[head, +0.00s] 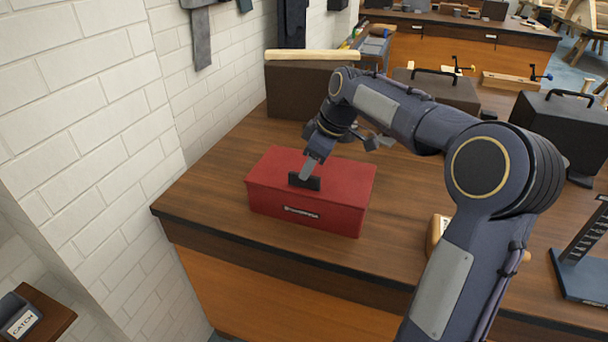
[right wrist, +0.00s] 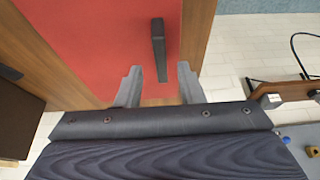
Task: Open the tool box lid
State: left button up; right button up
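The red tool box (head: 311,193) stands on the wooden workbench with its lid down. A black handle (head: 304,182) is on top of the lid, toward the front edge. My right gripper (head: 309,168) is over the lid at this handle. In the right wrist view its two fingers (right wrist: 158,68) are open and apart, one on each side of the near end of the black handle (right wrist: 158,45). I see a gap between each finger and the handle. The red lid (right wrist: 90,35) fills the upper left of that view. My left gripper is not in view.
The wooden workbench (head: 205,200) has clear room left and front of the box. A white brick wall (head: 85,120) stands at the left. A dark case (head: 290,92) is behind the box, and a black case (head: 560,130) is at the right.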

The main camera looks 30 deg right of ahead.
jog(key=shift+x, duration=2)
jog(key=shift+s, duration=0.1)
grip_shut()
